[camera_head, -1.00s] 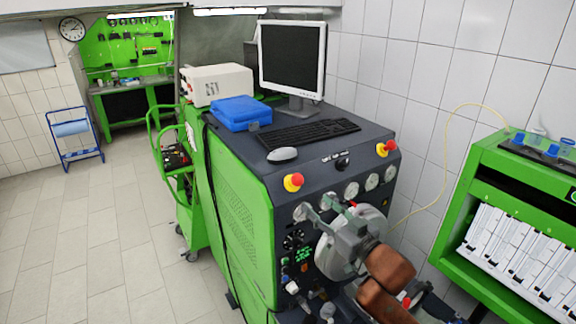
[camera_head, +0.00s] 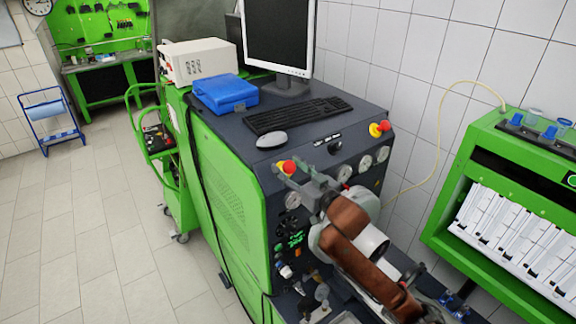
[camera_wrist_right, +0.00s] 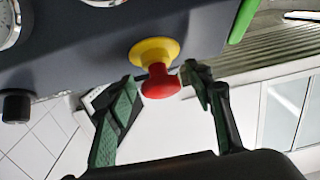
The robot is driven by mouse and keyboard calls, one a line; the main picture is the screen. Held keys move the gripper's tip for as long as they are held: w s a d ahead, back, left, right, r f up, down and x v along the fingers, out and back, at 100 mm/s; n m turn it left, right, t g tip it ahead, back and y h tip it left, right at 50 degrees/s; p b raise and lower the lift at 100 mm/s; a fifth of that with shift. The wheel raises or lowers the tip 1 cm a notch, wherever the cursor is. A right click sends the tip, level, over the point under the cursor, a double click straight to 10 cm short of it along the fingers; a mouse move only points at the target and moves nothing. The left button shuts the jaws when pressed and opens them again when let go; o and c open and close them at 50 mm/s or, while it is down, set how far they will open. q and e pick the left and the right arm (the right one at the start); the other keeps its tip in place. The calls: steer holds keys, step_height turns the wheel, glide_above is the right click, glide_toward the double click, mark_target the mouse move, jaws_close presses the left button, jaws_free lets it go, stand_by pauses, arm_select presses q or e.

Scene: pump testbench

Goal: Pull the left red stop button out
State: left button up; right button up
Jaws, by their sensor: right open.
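The left red stop button (camera_head: 287,167) sits on a yellow collar on the upper front of the pump testbench (camera_head: 225,185). In the right wrist view the red button (camera_wrist_right: 160,82) and its yellow collar (camera_wrist_right: 154,51) stick out from the dark panel. My right gripper (camera_head: 284,172) is at this button. In the right wrist view the open right gripper (camera_wrist_right: 160,92) has a green-padded finger on each side of the button, with gaps visible between the pads and the red head. My left gripper is not in view.
A second red stop button (camera_head: 380,128) is at the bench's right corner. Gauges (camera_head: 364,164) and knobs line the front panel. A mouse (camera_head: 271,140), keyboard (camera_head: 297,115), blue case (camera_head: 225,94) and monitor (camera_head: 278,40) stand on top. A green cabinet (camera_head: 470,180) is at the right.

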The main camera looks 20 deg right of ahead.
steer(key=shift+s+r, duration=0.1)
steer(key=shift+s, duration=0.2)
steer(key=shift+w, duration=0.3)
steer(key=shift+c, duration=0.8)
steer(key=shift+s, duration=0.2)
steer(key=c, duration=1.1)
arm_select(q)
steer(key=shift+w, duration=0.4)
arm_select(e)
jaws_close()
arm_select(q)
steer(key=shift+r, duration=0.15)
